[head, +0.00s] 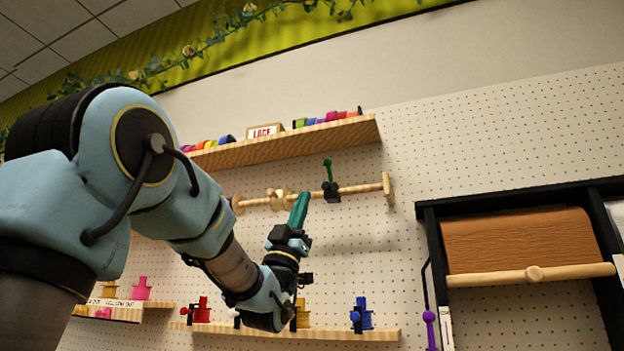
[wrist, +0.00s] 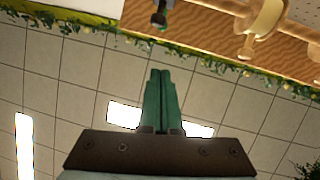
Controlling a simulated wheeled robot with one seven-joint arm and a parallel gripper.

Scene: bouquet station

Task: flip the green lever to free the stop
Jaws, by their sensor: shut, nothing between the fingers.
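The green lever (head: 327,170) stands upright on a black clamp (head: 331,192) on a wooden rod fixed to the pegboard. My gripper (head: 302,197), with teal fingers, is shut and empty. In the head view it points up, just left of the clamp, its tips overlapping the rod. In the wrist view the closed fingers (wrist: 161,75) are in the middle, and the dark clamp (wrist: 159,18) is beyond them at the top edge, apart from them in the picture. A wooden collar (head: 277,198) sits on the rod to the left, also seen in the wrist view (wrist: 266,20).
Above the rod is a shelf (head: 290,141) with colored spools and a sign. Below is a shelf (head: 370,333) with red, yellow and blue items. A black-framed rack with a brown paper roll (head: 520,242) stands at right. Bare pegboard lies between lever and rack.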

